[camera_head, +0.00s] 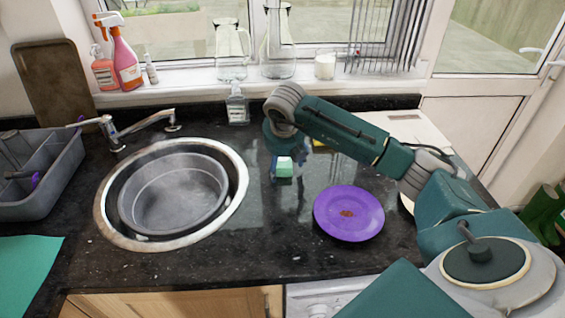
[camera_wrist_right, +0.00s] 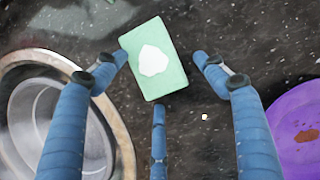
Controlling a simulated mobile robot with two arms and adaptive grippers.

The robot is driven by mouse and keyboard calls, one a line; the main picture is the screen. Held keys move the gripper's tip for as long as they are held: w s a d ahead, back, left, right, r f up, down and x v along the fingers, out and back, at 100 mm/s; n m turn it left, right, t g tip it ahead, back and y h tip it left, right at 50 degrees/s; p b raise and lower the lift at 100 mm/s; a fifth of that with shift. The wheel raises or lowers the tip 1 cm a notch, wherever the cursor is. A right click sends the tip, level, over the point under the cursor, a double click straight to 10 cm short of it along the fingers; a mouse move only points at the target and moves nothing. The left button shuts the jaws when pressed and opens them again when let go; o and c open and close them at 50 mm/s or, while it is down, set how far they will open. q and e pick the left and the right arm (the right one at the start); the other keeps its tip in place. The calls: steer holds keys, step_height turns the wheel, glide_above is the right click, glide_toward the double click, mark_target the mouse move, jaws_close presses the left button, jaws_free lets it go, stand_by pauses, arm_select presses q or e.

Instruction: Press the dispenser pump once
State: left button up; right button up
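A clear dispenser bottle (camera_head: 237,107) with a pump top stands at the back of the counter, behind the sink and below the window sill. My right gripper (camera_head: 284,148) hangs over the counter between the sink and the purple plate, to the right of and nearer than the dispenser. Its fingers (camera_wrist_right: 160,72) are spread open in the wrist view, with nothing clearly gripped. A green sponge (camera_wrist_right: 154,60) with a white patch on top lies just beyond the fingertips; it also shows in the head view (camera_head: 284,167). My left gripper is not in view.
The round sink (camera_head: 236,190) holds a grey basin (camera_head: 172,195). A purple plate (camera_head: 349,213) with a brown stain lies at right. A tap (camera_head: 140,125), a grey caddy (camera_head: 60,180) and an orange soap bottle (camera_head: 104,73) are at left. Glass jugs stand on the sill.

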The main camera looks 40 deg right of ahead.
steer(key=v, duration=1.1)
steer(key=shift+s+r, duration=0.2)
steer(key=shift+r, duration=0.1)
steer(key=shift+a, duration=0.15)
